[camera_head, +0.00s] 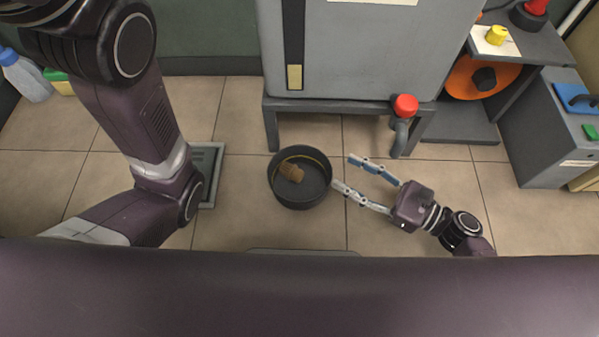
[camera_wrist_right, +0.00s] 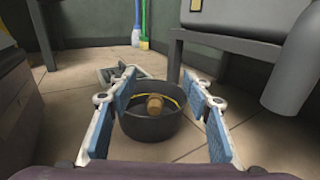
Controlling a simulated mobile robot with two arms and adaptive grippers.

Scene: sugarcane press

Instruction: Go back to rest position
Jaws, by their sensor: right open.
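My right gripper (camera_head: 345,174) is open and empty, low over the floor to the right of a dark round pot. Its two fingers, with blue pads, also show in the right wrist view (camera_wrist_right: 160,105), spread to either side of the pot beyond them. The pot (camera_head: 300,201) stands on the tiled floor and holds a brown piece (camera_head: 291,172), which also shows in the right wrist view (camera_wrist_right: 154,104). My left arm comes in from the left in the head view, bent, with its gripper out of sight.
The grey press (camera_head: 370,55) stands on a dark stand behind the pot, with a red-capped tap (camera_head: 405,106) above the gripper. A floor drain (camera_head: 207,170) lies left of the pot. A grey cabinet (camera_head: 545,135) is at the right. Tiled floor is clear between them.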

